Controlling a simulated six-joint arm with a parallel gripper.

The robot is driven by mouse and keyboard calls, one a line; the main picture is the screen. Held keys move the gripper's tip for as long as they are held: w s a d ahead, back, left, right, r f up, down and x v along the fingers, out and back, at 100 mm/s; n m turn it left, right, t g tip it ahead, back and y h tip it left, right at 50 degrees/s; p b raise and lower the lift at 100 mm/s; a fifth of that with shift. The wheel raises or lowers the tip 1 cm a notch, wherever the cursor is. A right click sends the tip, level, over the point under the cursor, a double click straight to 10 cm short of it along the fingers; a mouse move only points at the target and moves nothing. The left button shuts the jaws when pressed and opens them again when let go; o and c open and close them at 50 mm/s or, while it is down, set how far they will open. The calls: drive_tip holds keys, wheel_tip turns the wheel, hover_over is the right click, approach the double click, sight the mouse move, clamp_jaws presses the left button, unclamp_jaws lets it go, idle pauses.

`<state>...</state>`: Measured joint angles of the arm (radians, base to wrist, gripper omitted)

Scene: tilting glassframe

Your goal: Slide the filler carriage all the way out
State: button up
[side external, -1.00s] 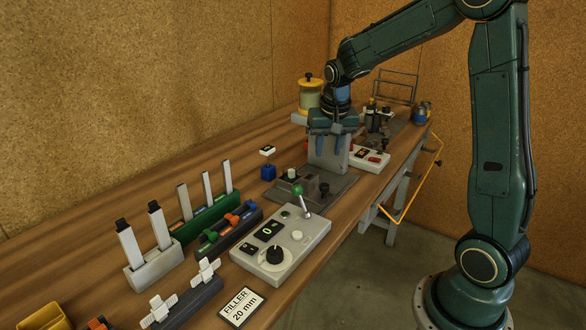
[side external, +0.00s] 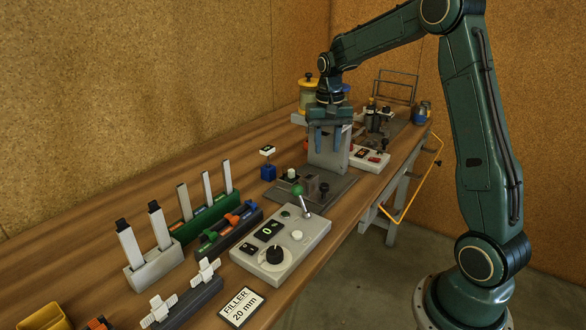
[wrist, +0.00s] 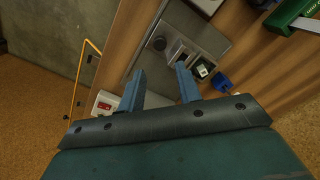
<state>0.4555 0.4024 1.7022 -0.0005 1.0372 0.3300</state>
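The filler station is a dark grey plate (side external: 335,190) with a pale grey upright block (side external: 325,158) at its far end. I cannot tell for certain which part is the filler carriage. My gripper (side external: 328,142) hangs over the upright block, fingers pointing down. In the wrist view my gripper (wrist: 160,88) has its two blue fingers well apart, with nothing visibly held.
A control box (side external: 280,245) with a green-knobbed lever stands in front of the plate. A blue block (side external: 268,172) is to the left. A white box with red switches (side external: 370,158) is to the right. A "FILLER 20 mm" card (side external: 242,306) lies near the front edge.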

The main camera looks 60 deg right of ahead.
sight(325, 184)
wheel_tip(325, 184, down, 12)
drive_tip(key=shift+f, duration=0.15)
idle(0.5)
drive_tip(key=shift+a, duration=0.1)
clamp_jaws()
